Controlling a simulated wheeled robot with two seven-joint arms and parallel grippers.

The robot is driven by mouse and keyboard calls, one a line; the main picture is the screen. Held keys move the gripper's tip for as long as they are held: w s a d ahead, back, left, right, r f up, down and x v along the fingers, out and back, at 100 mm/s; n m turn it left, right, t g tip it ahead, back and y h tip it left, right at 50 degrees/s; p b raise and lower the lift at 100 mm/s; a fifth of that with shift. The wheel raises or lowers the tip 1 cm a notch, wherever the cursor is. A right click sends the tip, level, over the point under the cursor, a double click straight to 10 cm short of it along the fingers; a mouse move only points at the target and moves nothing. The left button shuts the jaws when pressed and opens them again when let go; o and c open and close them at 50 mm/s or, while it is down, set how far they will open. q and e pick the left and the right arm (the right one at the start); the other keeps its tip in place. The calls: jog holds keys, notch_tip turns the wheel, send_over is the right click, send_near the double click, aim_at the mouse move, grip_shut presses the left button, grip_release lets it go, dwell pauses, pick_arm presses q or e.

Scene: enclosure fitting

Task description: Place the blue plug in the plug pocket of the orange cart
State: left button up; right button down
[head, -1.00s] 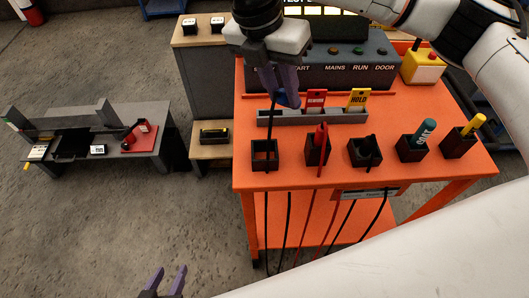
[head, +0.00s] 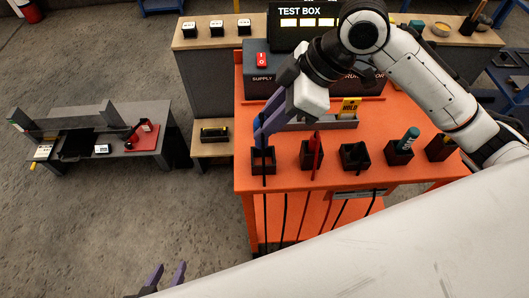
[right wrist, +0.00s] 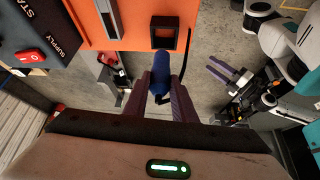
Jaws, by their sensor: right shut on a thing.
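The blue plug (head: 259,134) is held between the purple fingers of my right gripper (head: 266,120), just above the leftmost dark pocket (head: 263,163) at the front left of the orange cart (head: 300,182). In the right wrist view, the blue plug (right wrist: 134,70) sits between the fingers (right wrist: 158,98), beside the square pocket (right wrist: 165,37), which looks empty. The plug looks outside the pocket; the exact gap cannot be told. A black cable hangs below that pocket. My left gripper (head: 166,276) is open and empty, low over the floor.
Other pockets in the row hold a red plug (head: 315,145), a black piece (head: 354,154) and a teal plug (head: 410,136). Behind stand a grey rail with a yellow HOLD tag (head: 350,106) and the test box (head: 306,22). A grey bench (head: 150,142) stands at left.

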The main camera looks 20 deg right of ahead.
aim_at(268, 144)
notch_tip(268, 144, down, 9)
jog(key=shift+r, duration=0.2)
jog(key=c, duration=1.5)
grip_release()
jog(key=shift+o, duration=0.2)
jog(key=shift+d, duration=0.1)
jog(key=v, duration=1.2)
